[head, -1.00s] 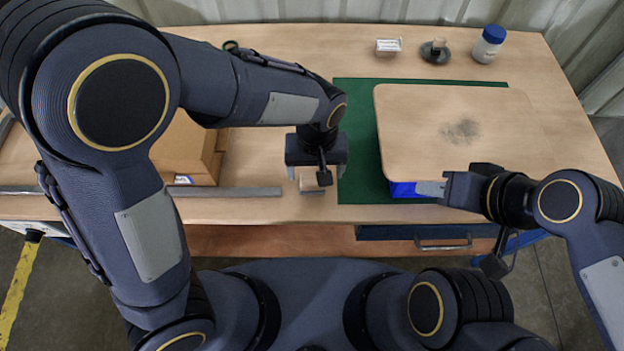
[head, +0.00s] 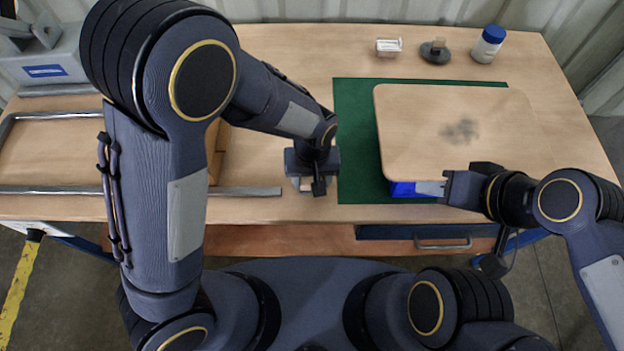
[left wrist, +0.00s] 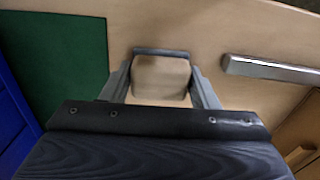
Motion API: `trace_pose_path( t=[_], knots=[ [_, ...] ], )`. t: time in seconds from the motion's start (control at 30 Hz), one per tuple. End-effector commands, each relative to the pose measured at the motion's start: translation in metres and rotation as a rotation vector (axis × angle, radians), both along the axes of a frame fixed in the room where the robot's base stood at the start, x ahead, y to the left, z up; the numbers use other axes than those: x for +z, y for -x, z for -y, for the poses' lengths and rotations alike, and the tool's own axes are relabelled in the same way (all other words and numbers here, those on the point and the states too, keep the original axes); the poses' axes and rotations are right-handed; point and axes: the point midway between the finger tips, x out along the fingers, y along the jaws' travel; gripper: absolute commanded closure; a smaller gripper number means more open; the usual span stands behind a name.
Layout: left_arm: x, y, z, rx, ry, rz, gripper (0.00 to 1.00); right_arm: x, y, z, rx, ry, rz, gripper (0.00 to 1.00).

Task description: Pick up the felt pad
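The felt pad (left wrist: 162,52) seems to be the dark grey strip along the edge of a pale wooden block (left wrist: 160,75) in the left wrist view. The block (head: 305,184) also shows in part under my left gripper (head: 306,184) near the table's front edge. The left gripper's fingers (left wrist: 162,82) stand apart, one on each side of the block; I see no clear grip on it. My right gripper (head: 430,188) is at the front edge of a pale board (head: 440,110), beside a blue part (head: 405,189) beneath it. Its finger gap is not clear.
The board, with a dark smudge (head: 460,132), lies over a green mat (head: 355,130). A metal bar (head: 245,191) lies left of the block. A small white box (head: 389,47), a dark knobbed disc (head: 435,52) and a blue-capped jar (head: 488,44) stand at the back.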

Motion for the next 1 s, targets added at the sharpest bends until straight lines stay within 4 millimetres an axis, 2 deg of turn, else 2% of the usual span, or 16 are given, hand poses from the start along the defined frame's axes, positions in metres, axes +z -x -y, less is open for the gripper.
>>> trace_pose_path(
  t=[0.03, 0.1, 0.13, 0.43, 0.57, 0.67, 0.93, 1.0],
  knots=[
    [0.000, 0.000, 0.000, 0.000, 0.000, 0.000, 0.58, 0.000, 0.000, 0.000, 0.000, 0.000, 0.000, 0.64],
    [0.000, 0.000, 0.000, 0.000, 0.000, 0.000, 0.67, 0.000, 0.000, 0.000, 0.000, 0.000, 0.000, 0.64],
    [0.000, 0.000, 0.000, 0.000, 0.000, 0.000, 0.68, 0.000, 0.000, 0.000, 0.000, 0.000, 0.000, 0.64],
    [0.004, 0.000, 0.000, 0.000, 0.001, 0.001, 0.69, 0.000, 0.000, 0.000, 0.000, 0.000, 0.000, 0.64],
    [0.015, -0.001, 0.001, 0.000, 0.003, 0.003, 0.69, 0.001, 0.000, 0.000, 0.000, 0.000, 0.000, 0.64],
    [0.033, 0.000, 0.001, -0.001, 0.005, 0.004, 0.69, 0.002, 0.000, 0.000, 0.000, 0.000, 0.000, 0.64],
    [0.095, 0.052, 0.003, -0.007, 0.008, 0.005, 0.69, 0.001, 0.000, 0.000, 0.000, 0.000, 0.000, 0.64],
    [0.100, 0.072, 0.003, -0.008, 0.005, 0.003, 0.69, -0.002, 0.000, 0.000, 0.000, 0.000, 0.000, 0.64]
  ],
)
